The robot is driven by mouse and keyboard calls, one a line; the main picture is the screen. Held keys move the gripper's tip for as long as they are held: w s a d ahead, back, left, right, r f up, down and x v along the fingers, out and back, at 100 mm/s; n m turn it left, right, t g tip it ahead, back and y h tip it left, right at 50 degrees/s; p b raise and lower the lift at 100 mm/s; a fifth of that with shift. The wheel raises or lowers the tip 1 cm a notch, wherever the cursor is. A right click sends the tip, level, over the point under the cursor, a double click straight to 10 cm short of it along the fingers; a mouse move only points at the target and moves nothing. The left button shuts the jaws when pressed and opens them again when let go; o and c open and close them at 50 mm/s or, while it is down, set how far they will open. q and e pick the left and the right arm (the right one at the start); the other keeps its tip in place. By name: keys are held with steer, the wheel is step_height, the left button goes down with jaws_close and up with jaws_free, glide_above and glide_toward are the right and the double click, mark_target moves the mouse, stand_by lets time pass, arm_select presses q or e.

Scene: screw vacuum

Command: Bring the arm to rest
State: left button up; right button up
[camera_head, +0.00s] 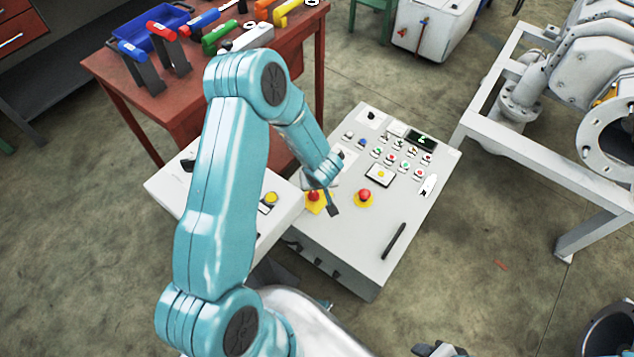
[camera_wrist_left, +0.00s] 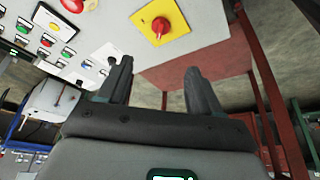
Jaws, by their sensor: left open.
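My left arm comes in from the lower left of the head view and bends down over the grey control box (camera_head: 345,235). Its gripper (camera_head: 331,205) is partly hidden by the wrist, low beside the yellow plate with a red rotary switch (camera_head: 314,197). In the left wrist view the gripper (camera_wrist_left: 159,70) is open, with nothing between its two dark fingers. The red rotary switch on its yellow plate (camera_wrist_left: 161,24) lies beyond the fingertips, apart from them.
A red emergency button (camera_head: 364,196) and several small buttons are on the box top. A red table (camera_head: 105,70) with coloured-handled tools stands behind the arm. A white metal frame (camera_head: 530,160) with machinery is at right. Open floor (camera_head: 480,280) lies between box and frame.

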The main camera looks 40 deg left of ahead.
arm_select(q)
steer(key=s+d+m+g+h+p, duration=0.1)
steer(key=s+d+m+h, duration=0.2)
steer(key=s+d, duration=0.5)
steer(key=s+d+m+g+h+p, duration=0.1)
steer(key=s+d+m+h, duration=0.3)
steer(key=d, duration=1.2)
steer(key=s+m+p, duration=0.1)
steer(key=s, duration=0.3)
steer(key=shift+r, duration=0.4)
steer(key=shift+w+a, duration=0.1)
steer(key=c, duration=0.4)
